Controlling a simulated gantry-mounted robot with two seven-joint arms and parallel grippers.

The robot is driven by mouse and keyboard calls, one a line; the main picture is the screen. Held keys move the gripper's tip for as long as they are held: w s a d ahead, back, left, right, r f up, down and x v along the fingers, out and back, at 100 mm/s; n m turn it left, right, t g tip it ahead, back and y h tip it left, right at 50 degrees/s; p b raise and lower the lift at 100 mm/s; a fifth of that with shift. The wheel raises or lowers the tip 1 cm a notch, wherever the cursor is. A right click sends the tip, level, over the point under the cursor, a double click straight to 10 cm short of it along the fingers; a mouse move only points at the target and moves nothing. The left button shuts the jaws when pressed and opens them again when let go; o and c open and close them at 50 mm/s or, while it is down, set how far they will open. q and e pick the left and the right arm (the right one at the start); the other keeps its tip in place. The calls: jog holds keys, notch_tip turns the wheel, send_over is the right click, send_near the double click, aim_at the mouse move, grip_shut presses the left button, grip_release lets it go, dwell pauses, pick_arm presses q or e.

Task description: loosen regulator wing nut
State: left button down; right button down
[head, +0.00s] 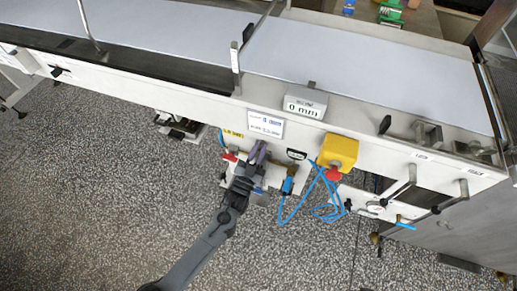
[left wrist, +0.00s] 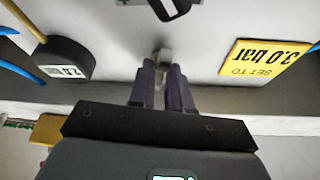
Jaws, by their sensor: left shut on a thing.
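My left gripper (head: 259,150) reaches up from below to the front panel of the machine. In the left wrist view its two dark fingers (left wrist: 162,70) are shut on a small grey metal piece, the wing nut (left wrist: 164,54). Only its far end shows past the fingertips; the rest is hidden between them. A yellow label (left wrist: 264,63) reading "SET TO 3.0 bar", upside down, is right of the fingers. A black gauge with a white display (left wrist: 64,64) is to the left; its reading looks like 2.0 but is blurred. My right gripper is not in view.
A yellow box with a red button (head: 340,152) juts from the panel right of my gripper. Loose blue hose (head: 297,208) hangs below it. A red part (head: 229,157) is close on the left. Black-knobbed handles (head: 402,188) stick out farther right. The speckled floor below is open.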

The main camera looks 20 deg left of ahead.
pick_arm(q)
jog(key=shift+n+y, duration=1)
jog(key=shift+n, duration=0.8)
jog(key=shift+f, duration=0.1)
jog(key=c, duration=1.2)
grip_release()
jog(key=shift+o, duration=0.2)
jog(key=p+v, duration=0.2)
jog(key=v, duration=0.8)
jog(key=shift+s, duration=0.35)
jog(key=shift+d+f, duration=0.1)
